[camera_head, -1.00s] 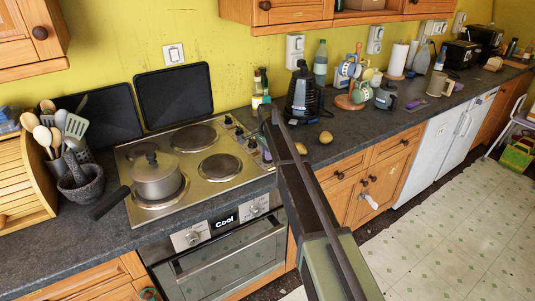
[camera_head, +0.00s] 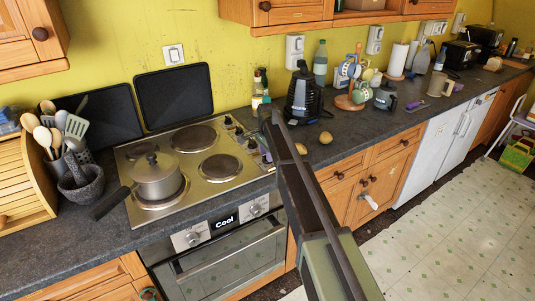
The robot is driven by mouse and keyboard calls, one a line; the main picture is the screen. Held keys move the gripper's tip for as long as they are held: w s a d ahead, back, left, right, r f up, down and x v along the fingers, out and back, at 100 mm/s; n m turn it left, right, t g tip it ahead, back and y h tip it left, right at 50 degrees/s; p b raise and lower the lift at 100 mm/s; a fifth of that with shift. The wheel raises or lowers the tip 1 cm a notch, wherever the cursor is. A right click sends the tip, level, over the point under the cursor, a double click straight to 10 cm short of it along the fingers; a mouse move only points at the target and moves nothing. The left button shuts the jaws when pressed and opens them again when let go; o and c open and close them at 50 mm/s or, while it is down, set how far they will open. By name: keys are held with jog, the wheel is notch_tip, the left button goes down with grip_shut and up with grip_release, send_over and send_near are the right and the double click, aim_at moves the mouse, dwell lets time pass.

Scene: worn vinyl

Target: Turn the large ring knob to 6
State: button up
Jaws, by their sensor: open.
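The steel hob (camera_head: 135,211) is set in the dark worktop and has several round plates. A column of small dark knobs (camera_head: 238,132) runs along its right side. The nearest part of this column is partly hidden by my arm (camera_head: 305,205). I cannot tell which knob is the large ring knob, and the dial markings are too small to read. My arm rises from the bottom and ends close to the right of the knobs. My gripper does not show; the arm link hides what is behind it.
A lidded saucepan (camera_head: 155,178) stands on the front left plate, its handle pointing left. The oven front (camera_head: 225,252) below has two knobs and a "Cool" display. A black kettle (camera_head: 302,95) and potatoes (camera_head: 326,138) are right of my arm. A stone mortar (camera_head: 82,184) stands left.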

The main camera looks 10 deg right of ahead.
notch_tip(320, 180, up, 11)
jog(key=p, duration=1)
jog(key=shift+f, duration=0.2)
jog(key=s+f+n+b, duration=0.2)
jog(key=s+n, duration=1.2)
jog(key=s, duration=2.5)
jog(key=shift+s, duration=0.35)
